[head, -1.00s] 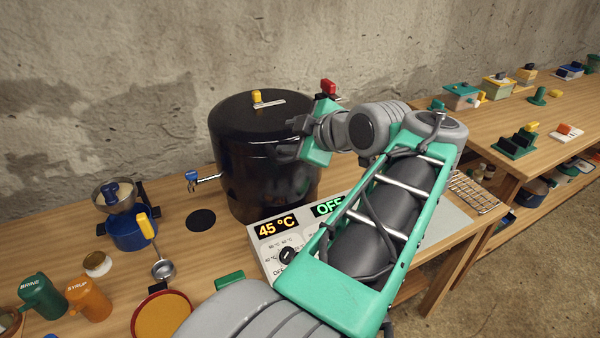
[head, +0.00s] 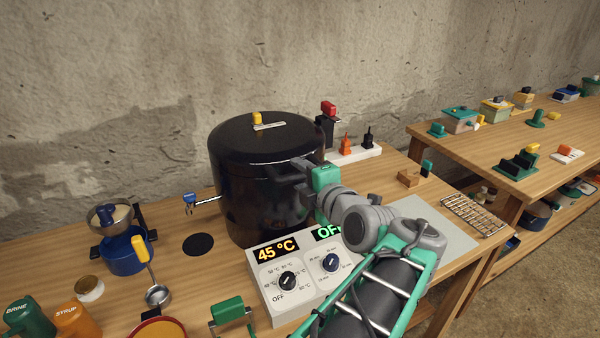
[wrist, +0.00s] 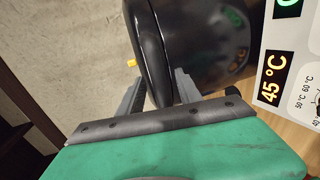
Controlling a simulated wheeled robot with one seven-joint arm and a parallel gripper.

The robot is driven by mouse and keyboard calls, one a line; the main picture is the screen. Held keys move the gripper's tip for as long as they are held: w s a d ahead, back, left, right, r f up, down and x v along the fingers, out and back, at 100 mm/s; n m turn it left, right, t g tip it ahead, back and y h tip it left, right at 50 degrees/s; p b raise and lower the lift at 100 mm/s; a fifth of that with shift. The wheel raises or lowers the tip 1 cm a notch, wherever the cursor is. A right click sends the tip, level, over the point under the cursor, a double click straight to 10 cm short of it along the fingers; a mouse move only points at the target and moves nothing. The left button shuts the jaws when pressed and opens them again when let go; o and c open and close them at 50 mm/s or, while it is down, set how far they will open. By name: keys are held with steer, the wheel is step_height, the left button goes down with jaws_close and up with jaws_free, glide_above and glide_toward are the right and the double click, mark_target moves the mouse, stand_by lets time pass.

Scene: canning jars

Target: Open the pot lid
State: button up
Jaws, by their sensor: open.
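The large black pot (head: 245,205) stands on the wooden table with its black lid (head: 225,135) on. A yellow knob (head: 256,117) and a metal strip sit on the lid top. My gripper (head: 298,177) is at the pot's right side, near the rim. In the wrist view my gripper (wrist: 158,82) is open, and the edge of the lid (wrist: 148,45) and pot appears between its two fingers. The yellow knob (wrist: 131,63) also shows there. I cannot tell whether the fingers touch the pot.
A control box (head: 300,285) reading 45 °C stands in front of the pot. A blue-handled tap (head: 190,198) sticks out at the pot's left. A blue jar with a funnel (head: 126,252) and a ladle (head: 157,294) are at left. A wire rack (head: 475,215) is at right.

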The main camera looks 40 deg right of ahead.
steer(key=shift+w+f, duration=0.1)
steer(key=shift+w, duration=0.15)
steer(key=shift+c, duration=0.2)
jaws_close()
stand_by(1.1)
